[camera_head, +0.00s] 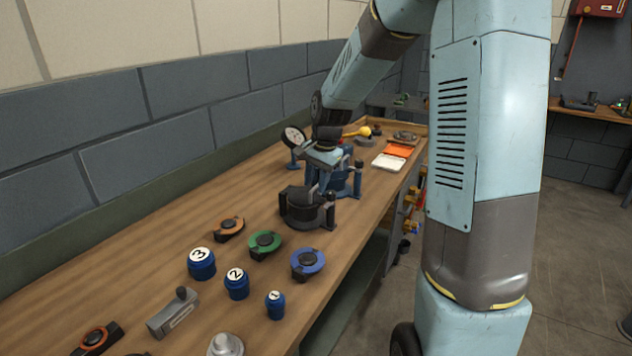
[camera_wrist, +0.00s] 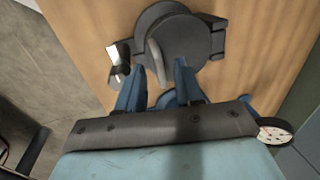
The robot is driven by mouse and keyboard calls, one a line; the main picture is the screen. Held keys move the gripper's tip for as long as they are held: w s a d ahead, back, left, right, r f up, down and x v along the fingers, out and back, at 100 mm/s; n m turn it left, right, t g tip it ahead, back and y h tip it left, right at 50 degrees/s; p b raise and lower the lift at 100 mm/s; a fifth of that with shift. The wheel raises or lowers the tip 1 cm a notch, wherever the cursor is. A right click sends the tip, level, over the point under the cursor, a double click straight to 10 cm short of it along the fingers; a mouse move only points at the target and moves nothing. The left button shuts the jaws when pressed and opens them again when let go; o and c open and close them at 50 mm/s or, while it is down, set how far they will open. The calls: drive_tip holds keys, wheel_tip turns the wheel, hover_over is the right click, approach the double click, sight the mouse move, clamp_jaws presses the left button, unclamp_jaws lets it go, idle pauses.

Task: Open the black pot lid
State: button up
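The black pot (camera_head: 300,212) stands on the workbench, with its round dark lid on top. In the wrist view the lid (camera_wrist: 182,45) fills the upper middle, with a raised grey handle (camera_wrist: 157,60) across it. Side lugs and a shiny metal piece (camera_wrist: 118,62) show at the pot's edges. My gripper (camera_wrist: 160,68) is open; its two blue fingers stand on either side of the handle, with a visible gap to each. In the head view my gripper (camera_head: 317,183) is just above the pot's far side. I cannot tell the exact height between fingertips and lid.
A blue pot (camera_head: 349,184) stands close behind. A dial gauge (camera_head: 294,137) is beside the arm. Nearer are green (camera_head: 265,245), blue (camera_head: 308,263) and orange (camera_head: 229,229) round-topped parts and numbered blue weights (camera_head: 202,264). An orange-and-white box (camera_head: 391,160) lies farther back.

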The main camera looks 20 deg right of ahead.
drive_tip(key=shift+f, duration=0.15)
clamp_jaws()
idle(0.4)
idle(1.0)
